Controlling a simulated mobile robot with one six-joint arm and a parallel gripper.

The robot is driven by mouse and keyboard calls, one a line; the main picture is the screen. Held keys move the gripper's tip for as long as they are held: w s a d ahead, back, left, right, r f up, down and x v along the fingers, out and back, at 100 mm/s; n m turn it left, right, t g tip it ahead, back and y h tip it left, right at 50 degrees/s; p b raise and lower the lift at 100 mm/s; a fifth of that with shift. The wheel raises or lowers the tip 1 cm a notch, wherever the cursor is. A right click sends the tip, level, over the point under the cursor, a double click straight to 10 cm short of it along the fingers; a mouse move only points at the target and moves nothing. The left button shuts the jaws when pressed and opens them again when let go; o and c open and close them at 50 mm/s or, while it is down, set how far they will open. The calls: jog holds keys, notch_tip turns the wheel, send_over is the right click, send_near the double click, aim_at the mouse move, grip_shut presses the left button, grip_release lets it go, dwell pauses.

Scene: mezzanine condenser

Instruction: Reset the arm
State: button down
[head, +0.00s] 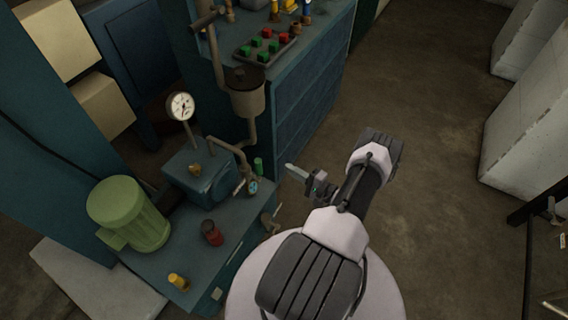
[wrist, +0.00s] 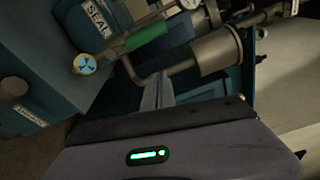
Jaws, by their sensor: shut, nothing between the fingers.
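My arm reaches up from the bottom middle of the head view, folded over open floor. My gripper (head: 292,170) points left toward the blue bench and looks shut and empty. It is a short way right of a small round blue-faced valve knob (head: 253,187), apart from it in the picture. In the wrist view the dark gripper body with a green light fills the bottom, and the narrow grey fingers (wrist: 158,92) show above it with nothing held.
The blue bench (head: 200,270) carries a green motor (head: 130,213), a pressure gauge (head: 181,106) and pipes. A grey pot (head: 245,95) hangs on piping behind. A tray (head: 240,49) of red and green blocks lies on the far cabinet.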

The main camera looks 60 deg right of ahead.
dwell(0.4)
jog(key=w+a+r+n+g+y, duration=0.2)
jog(key=w+a+r+n+y, duration=0.3)
jog(key=r, duration=0.4)
jog(key=w+a+r+n+g+y, duration=0.25)
jog(key=w+a+r+y, duration=0.2)
jog(key=w+r, duration=0.3)
jog(key=w+a+r+n+g+y, duration=0.2)
jog(key=a+r+n+g, duration=0.35)
jog(key=a+r, duration=0.7)
jog(key=s+a+r+n+g+h, duration=0.1)
jog(key=s+a+r+g, duration=0.1)
jog(key=s+a+r, duration=0.3)
jog(key=a+r+g+h, duration=0.2)
jog(key=a+r+g, duration=0.1)
jog(key=a, duration=0.4)
jog(key=s+a+r+n+t+h, duration=0.1)
jog(key=s+a+r+h, duration=0.1)
jog(key=s, duration=0.4)
jog(key=s+a+r+n+t+h, duration=0.2)
jog(key=s+a+r+h, duration=0.1)
jog(key=s+a, duration=0.3)
jog(key=shift+s+a+r, duration=0.2)
jog(key=shift+s+r, duration=0.1)
jog(key=shift+r, duration=0.45)
